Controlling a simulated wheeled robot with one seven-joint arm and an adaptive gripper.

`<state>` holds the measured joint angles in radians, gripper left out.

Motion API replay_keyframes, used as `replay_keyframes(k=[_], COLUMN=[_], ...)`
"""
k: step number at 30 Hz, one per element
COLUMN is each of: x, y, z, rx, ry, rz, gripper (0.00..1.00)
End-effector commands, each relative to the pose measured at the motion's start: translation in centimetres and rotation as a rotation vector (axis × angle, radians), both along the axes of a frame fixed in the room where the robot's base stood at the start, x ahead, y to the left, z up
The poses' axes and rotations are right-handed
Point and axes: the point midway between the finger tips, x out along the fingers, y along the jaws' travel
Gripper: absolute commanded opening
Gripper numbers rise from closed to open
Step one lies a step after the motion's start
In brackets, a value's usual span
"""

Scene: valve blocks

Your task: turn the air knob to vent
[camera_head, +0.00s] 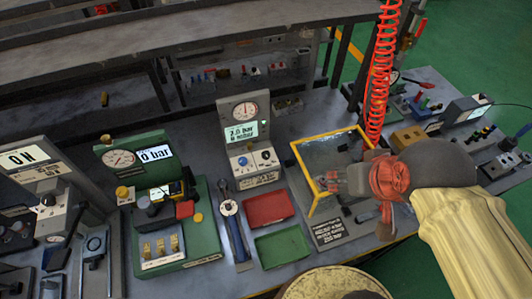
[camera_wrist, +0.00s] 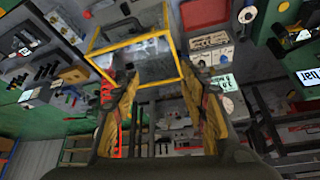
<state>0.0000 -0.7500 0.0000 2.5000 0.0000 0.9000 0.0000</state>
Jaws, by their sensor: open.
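A grey panel (camera_head: 240,112) stands at the middle of the bench, with a round gauge and a lit display reading 2.0 bar. On its sloped lower face are a blue knob (camera_head: 243,161) and a darker knob (camera_head: 266,156). I cannot read their labels or tell which is the air knob. The panel's lit display (camera_wrist: 223,84) also shows at the right of the wrist view, with its knobs beside it.
The yellow frame (camera_head: 301,157) stands between my gripper and the panel. A red tray (camera_head: 268,208), a green tray (camera_head: 283,246) and a wrench-like tool (camera_head: 236,236) lie in front. A green station (camera_head: 203,235) is left. A red coiled hose (camera_head: 380,75) hangs behind my arm.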

Motion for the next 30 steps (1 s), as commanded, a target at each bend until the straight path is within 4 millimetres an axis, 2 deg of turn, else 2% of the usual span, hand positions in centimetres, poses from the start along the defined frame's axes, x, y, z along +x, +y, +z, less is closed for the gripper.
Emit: replay_keyframes(k=[6,13,23,30], x=[0.2,1.8,7.2,11.7], y=[0.5,2.2,5.3,8.2], z=[0.8,-0.6,-2.7,-6.0], rx=[0.000,-0.008,-0.038,-0.076], ry=[0.022,0.211,0.427,0.539], rz=[0.019,0.076,0.173,0.293], gripper=[0.43,0.43,0.43,0.43])
